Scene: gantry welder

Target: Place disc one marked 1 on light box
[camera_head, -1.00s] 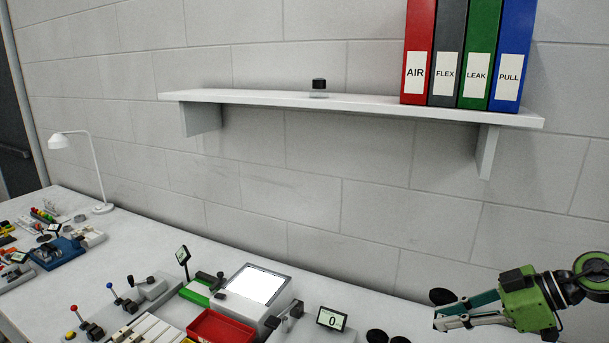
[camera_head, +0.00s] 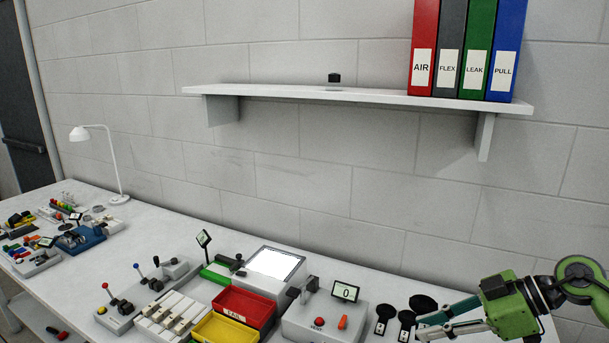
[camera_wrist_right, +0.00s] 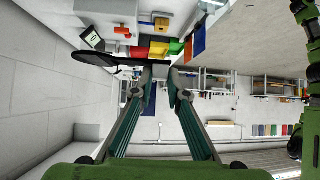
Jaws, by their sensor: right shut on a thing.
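The light box (camera_head: 274,265) stands on the bench with its square top glowing white. My right gripper (camera_head: 418,327) is above the bench at the right, to the right of the light box. It is shut on a black disc (camera_head: 423,302), which shows at its fingertips. In the right wrist view the held disc (camera_wrist_right: 98,60) is seen nearly edge-on, with the fingertips (camera_wrist_right: 160,70) at its thin end. Two more black discs with handles (camera_head: 384,316) (camera_head: 407,318) are beside it on the bench. No number is readable on any disc. My left gripper is not in view.
A device with a "0" display (camera_head: 345,292) stands between the light box and the discs. A red bin (camera_head: 243,306) and a yellow bin (camera_head: 222,329) sit in front of the light box. A shelf (camera_head: 370,97) with binders hangs above. A white lamp (camera_head: 119,165) stands at left.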

